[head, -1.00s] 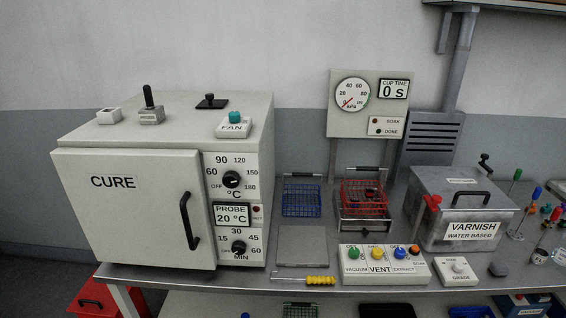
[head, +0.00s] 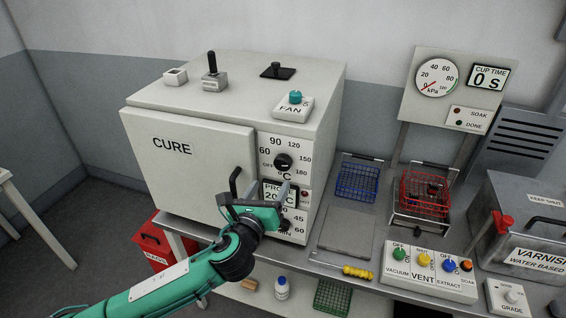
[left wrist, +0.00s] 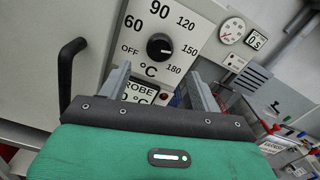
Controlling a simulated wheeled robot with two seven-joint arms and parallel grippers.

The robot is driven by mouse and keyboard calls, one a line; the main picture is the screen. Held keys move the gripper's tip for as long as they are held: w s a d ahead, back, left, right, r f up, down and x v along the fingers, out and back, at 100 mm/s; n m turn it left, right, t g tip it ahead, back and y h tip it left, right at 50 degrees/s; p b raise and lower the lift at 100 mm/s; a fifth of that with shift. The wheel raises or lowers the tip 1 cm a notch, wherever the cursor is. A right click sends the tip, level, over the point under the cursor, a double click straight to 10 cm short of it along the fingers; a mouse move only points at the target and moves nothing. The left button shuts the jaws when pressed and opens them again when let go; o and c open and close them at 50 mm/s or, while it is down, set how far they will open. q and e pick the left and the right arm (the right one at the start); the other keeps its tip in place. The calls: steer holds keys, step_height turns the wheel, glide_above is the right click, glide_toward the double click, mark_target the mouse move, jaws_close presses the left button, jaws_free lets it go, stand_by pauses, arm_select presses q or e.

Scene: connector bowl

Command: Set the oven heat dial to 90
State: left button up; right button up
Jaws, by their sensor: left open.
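The oven heat dial (head: 283,162) is a round black knob on the white front panel of the CURE oven (head: 190,155). It also shows in the left wrist view (left wrist: 160,46), ringed by OFF, 60, 90, 120, 150 and 180. Its pointer is too small to read surely. My left gripper (head: 258,188) is open and empty in front of the panel, just below the dial and apart from it. In the left wrist view its two fingers (left wrist: 158,80) point up toward the dial from below. The gripper partly hides the PROBE display (head: 275,190) and the lower minutes dial. My right gripper is out of view.
The oven door handle (head: 234,187) stands out left of the gripper. A FAN switch (head: 294,100) is on the oven top.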

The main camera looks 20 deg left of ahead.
mark_target(281, 166)
arm_select(q)
steer(key=w+p, duration=0.2)
steer(key=w, duration=0.6)
steer(key=shift+w+d, duration=0.1)
steer(key=shift+d, duration=0.05)
steer(key=shift+w+p, duration=0.35)
steer(key=shift+w, duration=0.05)
steer(key=c, duration=1)
